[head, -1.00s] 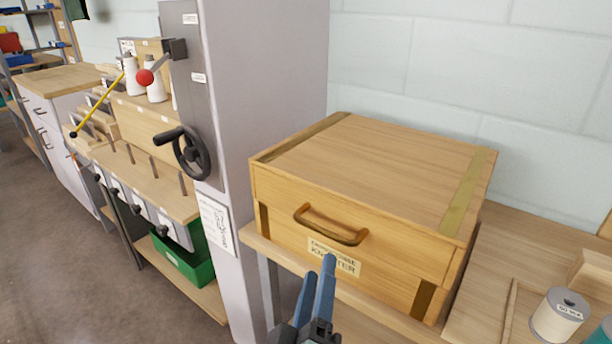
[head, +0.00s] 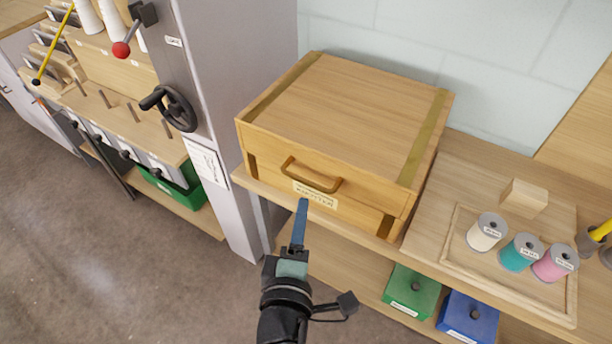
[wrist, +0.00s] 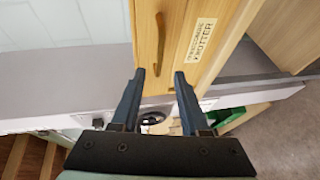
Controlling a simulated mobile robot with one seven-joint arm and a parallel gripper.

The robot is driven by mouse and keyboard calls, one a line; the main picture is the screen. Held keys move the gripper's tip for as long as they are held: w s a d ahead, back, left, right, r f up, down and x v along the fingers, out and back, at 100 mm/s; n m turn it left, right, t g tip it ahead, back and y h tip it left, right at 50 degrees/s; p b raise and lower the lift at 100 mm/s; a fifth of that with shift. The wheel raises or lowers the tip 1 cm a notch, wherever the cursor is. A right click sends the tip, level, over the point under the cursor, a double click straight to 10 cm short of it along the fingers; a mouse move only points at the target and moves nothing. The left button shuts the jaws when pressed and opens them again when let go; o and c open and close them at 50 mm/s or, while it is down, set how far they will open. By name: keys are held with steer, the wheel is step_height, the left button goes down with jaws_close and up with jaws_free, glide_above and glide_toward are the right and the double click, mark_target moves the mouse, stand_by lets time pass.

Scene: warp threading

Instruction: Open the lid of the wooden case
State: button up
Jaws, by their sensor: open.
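The wooden case (head: 345,105) sits shut on the wooden bench, its lid flat on top with darker bands near both ends. A curved wooden handle (head: 312,176) and a paper label are on its front face. In the wrist view the handle (wrist: 172,36) and the label (wrist: 201,40) show beyond the fingertips. My gripper (head: 303,203) is in front of the case, just below the label in the head view. In the wrist view my gripper (wrist: 159,75) is open and empty, its blue fingers apart. Whether a fingertip touches the case cannot be told.
A grey column with a black handwheel (head: 175,108) and red-knobbed lever (head: 121,50) stands close left of the case. Green (head: 411,292) and blue (head: 468,318) boxes sit on the shelf below. Floor at left is clear.

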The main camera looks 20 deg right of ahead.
mark_target(307, 181)
steer(key=x, duration=1)
jaws_close()
stand_by(1.2)
